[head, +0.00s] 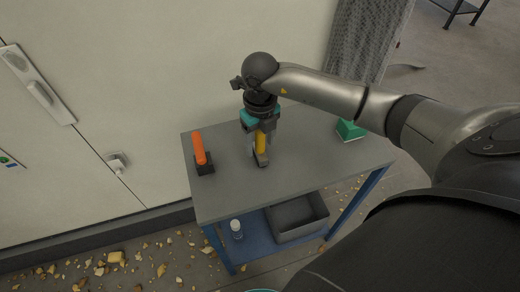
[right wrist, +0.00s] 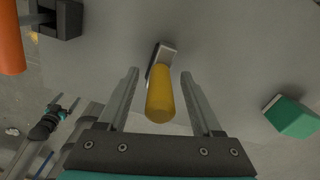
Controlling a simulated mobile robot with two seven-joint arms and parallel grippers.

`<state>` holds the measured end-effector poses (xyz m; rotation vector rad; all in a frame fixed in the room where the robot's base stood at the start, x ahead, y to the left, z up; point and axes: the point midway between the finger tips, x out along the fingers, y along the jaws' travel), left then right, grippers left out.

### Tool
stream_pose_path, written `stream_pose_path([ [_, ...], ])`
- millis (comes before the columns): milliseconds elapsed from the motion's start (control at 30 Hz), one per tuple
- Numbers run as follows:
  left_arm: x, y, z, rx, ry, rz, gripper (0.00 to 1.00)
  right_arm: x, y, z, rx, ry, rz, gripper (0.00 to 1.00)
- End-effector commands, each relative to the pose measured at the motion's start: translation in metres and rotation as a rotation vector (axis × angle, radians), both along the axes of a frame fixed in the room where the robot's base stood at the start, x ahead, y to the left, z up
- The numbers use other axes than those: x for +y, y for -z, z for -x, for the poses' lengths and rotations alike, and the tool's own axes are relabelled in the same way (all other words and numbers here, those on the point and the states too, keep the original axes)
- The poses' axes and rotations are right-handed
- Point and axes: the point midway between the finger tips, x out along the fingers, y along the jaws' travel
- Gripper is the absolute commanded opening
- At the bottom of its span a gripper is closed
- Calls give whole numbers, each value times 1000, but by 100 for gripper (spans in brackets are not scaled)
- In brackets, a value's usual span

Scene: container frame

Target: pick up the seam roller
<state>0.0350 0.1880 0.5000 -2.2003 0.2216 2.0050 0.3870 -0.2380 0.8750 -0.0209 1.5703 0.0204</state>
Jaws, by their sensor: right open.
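A tool with a yellow handle (head: 261,143) and a metal head at its far end, which looks like the seam roller, is on the grey tabletop. My right gripper (head: 261,133) is above it, pointing down. In the right wrist view the yellow handle (right wrist: 160,96) lies between the two spread fingers of the right gripper (right wrist: 160,76), with visible gaps on both sides. The grey head (right wrist: 165,52) shows beyond the fingertips. A dark jointed shape with teal marks at the lower left of that view may be my left arm (right wrist: 45,124); its fingers are unclear.
An orange-handled tool with a dark block (head: 205,168) is to the left on the table (head: 300,180). A green object (head: 351,130) is at the right, near my right arm. A grey bin (head: 297,232) and a small bottle (head: 236,229) are on the lower shelf. The front tabletop is clear.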

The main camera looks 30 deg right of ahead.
Motion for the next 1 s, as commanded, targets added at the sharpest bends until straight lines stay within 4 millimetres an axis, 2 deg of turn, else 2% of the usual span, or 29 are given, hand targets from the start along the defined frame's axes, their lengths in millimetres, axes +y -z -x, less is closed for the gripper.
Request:
stream_pose_path([
  [100,0,0,0,0,0,0,96,0,-1,0,0,0,0,66],
  [700,0,0,0,1,0,0,96,0,-1,0,0,0,0,0],
  [1000,1,0,0,1,0,-1,96,0,-2,0,-1,1,0,0],
])
